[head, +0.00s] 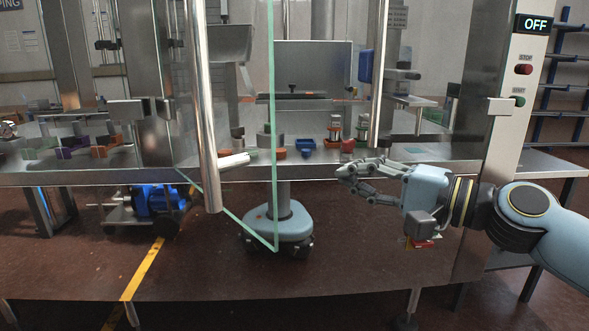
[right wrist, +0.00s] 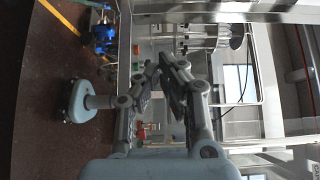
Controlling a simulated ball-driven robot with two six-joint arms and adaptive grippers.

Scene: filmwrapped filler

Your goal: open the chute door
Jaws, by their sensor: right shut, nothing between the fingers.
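A clear glass panel (head: 240,120) with a green edge stands swung out towards me in the middle of the head view. A long vertical metal bar (head: 202,110) shows at its left. I cannot tell for sure whether this panel is the chute door. A grey metal chute-like hopper (head: 231,42) shows behind it. My right gripper (head: 346,171) is shut and empty, to the right of the glass edge, in front of the bench and apart from the bar. In the right wrist view the fingertips (right wrist: 161,66) are close together with nothing between them. My left gripper is not in view.
A post with an OFF sign (head: 535,24), red stop button (head: 523,69) and green start button (head: 518,100) stands at right. Another vertical bar (head: 378,75) stands near it. Small coloured bins (head: 305,145) sit on the bench. A blue motor (head: 157,199) stands below.

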